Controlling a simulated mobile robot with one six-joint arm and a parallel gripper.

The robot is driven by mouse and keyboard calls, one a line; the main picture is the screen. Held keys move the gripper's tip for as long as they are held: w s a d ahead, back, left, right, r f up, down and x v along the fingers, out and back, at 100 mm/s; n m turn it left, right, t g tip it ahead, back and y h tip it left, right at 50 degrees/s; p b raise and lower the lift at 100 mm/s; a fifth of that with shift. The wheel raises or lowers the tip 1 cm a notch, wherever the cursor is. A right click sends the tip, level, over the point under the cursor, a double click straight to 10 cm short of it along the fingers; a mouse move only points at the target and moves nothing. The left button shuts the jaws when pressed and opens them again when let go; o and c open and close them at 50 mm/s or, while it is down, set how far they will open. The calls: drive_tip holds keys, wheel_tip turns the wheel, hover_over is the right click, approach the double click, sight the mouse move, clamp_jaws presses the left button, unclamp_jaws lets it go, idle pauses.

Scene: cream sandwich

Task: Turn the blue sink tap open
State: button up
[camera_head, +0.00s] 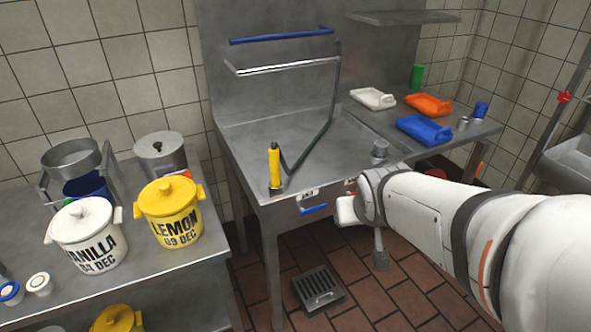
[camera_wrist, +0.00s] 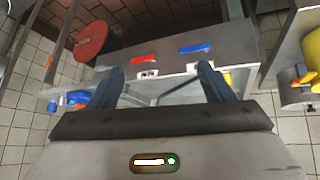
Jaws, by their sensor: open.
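The blue tap handle (camera_head: 313,209) is on the front face of the steel sink unit, below the worktop edge. It also shows in the wrist view (camera_wrist: 196,49), beyond the fingertips and nearer the right finger. A red tap handle (camera_wrist: 145,60) sits beside it, to the left in the wrist view; my arm mostly covers it in the head view. My gripper (camera_wrist: 160,82) is open, with two dark fingers spread and nothing between them. It is apart from both handles. My wrist hides most of the gripper in the head view.
The steel sink worktop (camera_head: 240,170) carries a yellow-handled sprayer (camera_head: 274,167). A left table holds a lemon pot (camera_head: 170,212) and a vanilla pot (camera_head: 87,235). A floor drain (camera_head: 318,289) lies below the sink.

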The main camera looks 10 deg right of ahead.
drive_tip(key=o, duration=0.5)
drive_tip(key=w+f+t+b, duration=0.2)
drive_tip(key=w+f+b, duration=0.1)
drive_tip(key=w+d+f+t+b, duration=0.1)
drive_tip(key=w+f+b, duration=0.2)
drive_tip(key=f+b, duration=0.1)
drive_tip(key=w+f+n+t+y+b, duration=0.1)
drive_tip(key=w+f+t+b, duration=0.1)
drive_tip(key=w+f+b, duration=0.1)
drive_tip(key=shift+d+f+t+b, duration=0.2)
drive_tip(key=shift+f+t+b, duration=0.1)
drive_tip(key=shift+f+b, duration=0.45)
drive_tip(key=n+t+y+b, duration=0.2)
drive_tip(key=t+y+b, duration=0.25)
drive_tip(key=b, duration=0.55)
approach(314, 210)
drive_tip(key=w+d, duration=0.1)
drive_tip(key=shift+n+y, duration=0.4)
drive_tip(key=shift+y, duration=0.35)
drive_tip(key=x, duration=0.7)
drive_tip(key=shift+w+a+f, duration=0.15)
drive_tip(key=shift+a+f, duration=0.1)
drive_tip(key=shift+f, duration=0.15)
drive_tip(key=shift+w+a+r, duration=0.1)
drive_tip(key=shift+w, duration=0.25)
